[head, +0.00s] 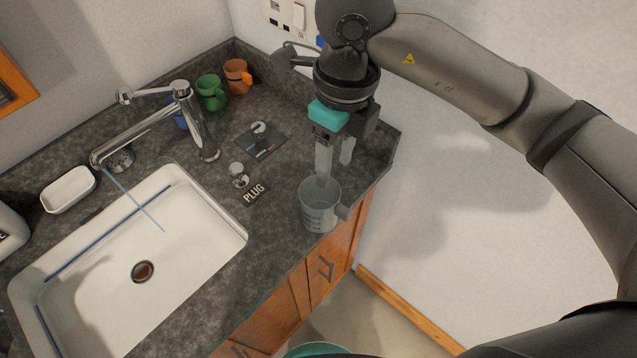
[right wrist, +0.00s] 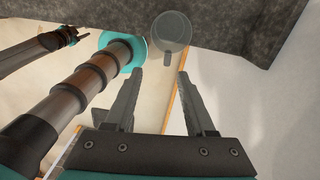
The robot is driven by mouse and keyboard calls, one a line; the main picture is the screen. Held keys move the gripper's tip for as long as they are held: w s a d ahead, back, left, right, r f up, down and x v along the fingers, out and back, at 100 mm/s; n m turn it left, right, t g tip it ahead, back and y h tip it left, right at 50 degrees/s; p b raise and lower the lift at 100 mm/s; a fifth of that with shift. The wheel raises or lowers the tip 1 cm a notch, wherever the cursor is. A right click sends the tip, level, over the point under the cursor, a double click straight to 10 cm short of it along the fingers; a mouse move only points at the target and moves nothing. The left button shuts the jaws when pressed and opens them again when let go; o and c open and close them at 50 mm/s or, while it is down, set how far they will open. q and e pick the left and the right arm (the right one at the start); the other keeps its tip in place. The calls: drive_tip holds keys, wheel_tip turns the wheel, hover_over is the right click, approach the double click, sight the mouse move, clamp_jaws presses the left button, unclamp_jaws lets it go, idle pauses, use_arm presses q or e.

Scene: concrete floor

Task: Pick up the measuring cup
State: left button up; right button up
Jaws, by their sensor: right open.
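The measuring cup (head: 318,214) is clear grey with dark markings and stands upright near the counter's front edge, its handle towards the right. My right gripper (head: 334,166) is open and points down just above and behind the cup in the head view; one finger overlaps the cup's rim there. In the right wrist view the cup (right wrist: 172,27) lies beyond the open fingertips (right wrist: 160,74), with its handle pointing back towards the gap between them. Nothing is between the fingers.
The sink (head: 190,262) with its faucet (head: 190,115) is to the left. A plug (head: 239,175), a green mug (head: 211,93), an orange mug (head: 237,77) and a white dish (head: 69,190) are on the counter (head: 275,200).

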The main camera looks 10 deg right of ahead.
hover_over(338, 205)
drive_tip(key=f, duration=0.8)
drive_tip(key=shift+s+a+f, duration=0.15)
drive_tip(key=shift+s+f, duration=0.1)
drive_tip(key=shift+f, duration=0.95)
drive_tip(key=shift+w+d+f, duration=0.1)
drive_tip(key=shift+f, duration=1.05)
drive_tip(key=shift+w+d+f, duration=0.1)
drive_tip(key=shift+f, duration=1.05)
use_arm(q)
drive_tip(key=shift+s+r, duration=0.2)
drive_tip(key=shift+s, duration=0.25)
use_arm(e)
clamp_jaws()
use_arm(q)
drive_tip(key=shift+s, duration=0.1)
